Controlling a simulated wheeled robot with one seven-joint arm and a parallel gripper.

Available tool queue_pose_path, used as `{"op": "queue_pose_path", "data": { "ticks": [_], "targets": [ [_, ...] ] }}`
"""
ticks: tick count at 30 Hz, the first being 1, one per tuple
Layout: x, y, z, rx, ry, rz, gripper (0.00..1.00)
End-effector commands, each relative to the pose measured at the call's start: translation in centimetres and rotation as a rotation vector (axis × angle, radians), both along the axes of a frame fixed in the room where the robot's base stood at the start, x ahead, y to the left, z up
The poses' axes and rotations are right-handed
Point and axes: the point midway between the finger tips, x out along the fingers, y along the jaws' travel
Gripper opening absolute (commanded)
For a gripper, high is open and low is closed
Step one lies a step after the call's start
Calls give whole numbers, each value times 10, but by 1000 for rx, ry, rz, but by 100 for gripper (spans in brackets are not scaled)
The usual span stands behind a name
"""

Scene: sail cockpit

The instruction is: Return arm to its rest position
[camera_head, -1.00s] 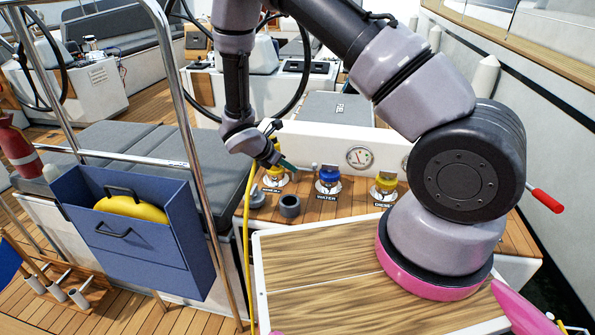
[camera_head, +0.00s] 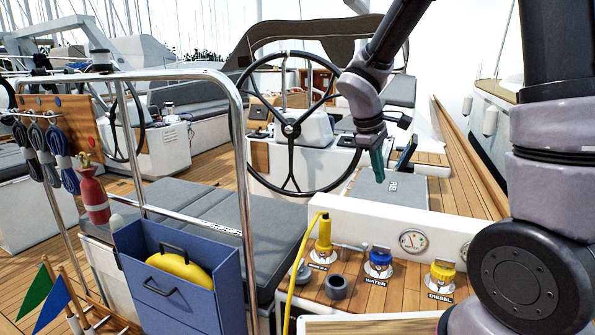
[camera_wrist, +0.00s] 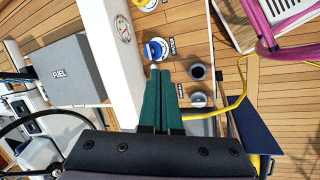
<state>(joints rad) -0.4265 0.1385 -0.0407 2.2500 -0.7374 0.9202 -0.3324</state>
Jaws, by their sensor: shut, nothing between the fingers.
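My gripper (camera_head: 377,166) is raised above the white cockpit box and points down in the head view. Its green fingers are together and empty. In the wrist view the green fingers (camera_wrist: 161,100) lie side by side, with the blue WATER cap (camera_wrist: 155,50) beyond their tips. My arm comes down from the top right of the head view. The gripper hangs clear of the grey lid (camera_head: 392,190) and the deck fittings below it.
The steering wheel (camera_head: 291,127) stands just left of my gripper. The yellow plug with hose (camera_head: 323,236), blue WATER cap (camera_head: 379,259) and yellow DIESEL cap (camera_head: 442,271) are on the wooden ledge. A blue box (camera_head: 172,305) hangs on the steel rail (camera_head: 243,180) at left.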

Motion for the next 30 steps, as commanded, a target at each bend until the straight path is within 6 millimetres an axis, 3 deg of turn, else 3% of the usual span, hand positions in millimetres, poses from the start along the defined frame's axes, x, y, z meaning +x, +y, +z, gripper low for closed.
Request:
{"op": "queue_pose_path", "data": {
  "ticks": [1,6,15,21,30],
  "targets": [
    [-9,-9,20,59,-43,-87,0],
    [-44,-30,72,260,-164,-377,0],
    [-111,-46,145,635,-369,-818,0],
    [-141,-44,170,819,-456,-989,0],
    [-150,-42,177,881,-478,-1042,0]
  ]
}}
